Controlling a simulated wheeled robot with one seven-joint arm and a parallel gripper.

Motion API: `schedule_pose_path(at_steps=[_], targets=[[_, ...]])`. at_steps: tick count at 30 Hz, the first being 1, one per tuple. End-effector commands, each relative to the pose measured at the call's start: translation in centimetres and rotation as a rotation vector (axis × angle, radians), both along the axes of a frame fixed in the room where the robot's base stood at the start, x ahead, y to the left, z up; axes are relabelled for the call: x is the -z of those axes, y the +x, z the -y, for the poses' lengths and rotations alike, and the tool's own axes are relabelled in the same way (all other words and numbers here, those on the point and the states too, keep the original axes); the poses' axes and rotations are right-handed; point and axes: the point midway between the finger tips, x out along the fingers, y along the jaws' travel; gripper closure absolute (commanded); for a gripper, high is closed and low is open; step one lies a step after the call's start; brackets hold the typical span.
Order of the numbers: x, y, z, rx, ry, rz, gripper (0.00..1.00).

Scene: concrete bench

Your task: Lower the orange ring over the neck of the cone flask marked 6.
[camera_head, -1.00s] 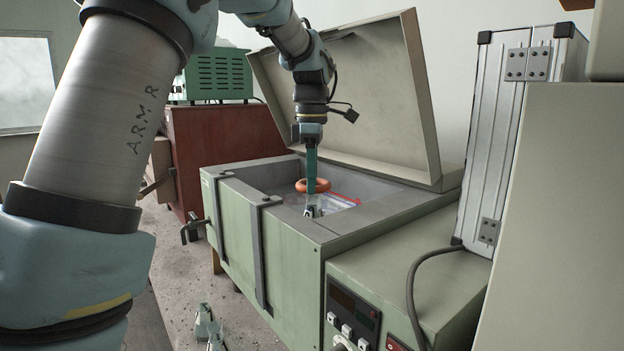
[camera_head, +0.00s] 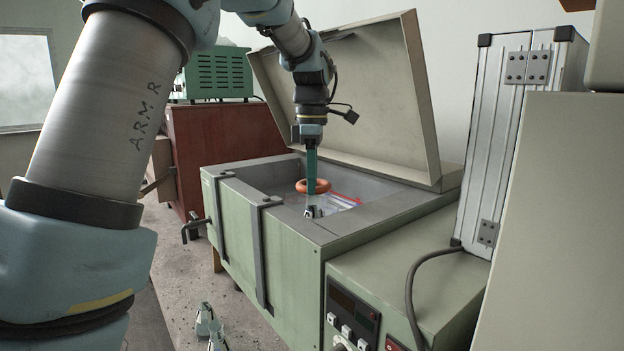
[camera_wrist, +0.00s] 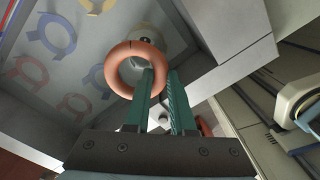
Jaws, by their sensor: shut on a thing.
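The orange ring (camera_head: 323,186) is in my gripper (camera_head: 311,188), inside the open green chest. In the wrist view, my green jaws (camera_wrist: 164,76) are shut on the right side of the ring (camera_wrist: 115,72). One jaw is within the hole and the other outside. A pale rounded thing (camera_wrist: 149,34) shows partly behind the ring's upper edge; I cannot tell whether it is a flask. Something pale also shows through the hole. No number 6 is readable, and I cannot make out the cone flask or its neck in the head view.
The chest's grey rim (camera_head: 397,207) surrounds the work area, and its raised lid (camera_head: 365,100) stands behind. The chest floor carries coloured ring-shaped marks, including a blue one (camera_wrist: 44,45). A small dark-and-white item (camera_head: 312,211) sits near the front wall.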

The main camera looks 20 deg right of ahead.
Motion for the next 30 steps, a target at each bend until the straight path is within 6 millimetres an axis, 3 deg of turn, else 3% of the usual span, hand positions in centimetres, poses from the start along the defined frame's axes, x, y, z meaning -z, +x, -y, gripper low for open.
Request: schedule_pose_path(at_steps=[22,23,30], targets=[[1.1,0.0,0.0,0.0,0.0,0.001,1.0],[1.1,0.0,0.0,0.0,-0.001,0.002,0.76],[1.0,0.0,0.0,0.0,0.0,0.001,0.49]])
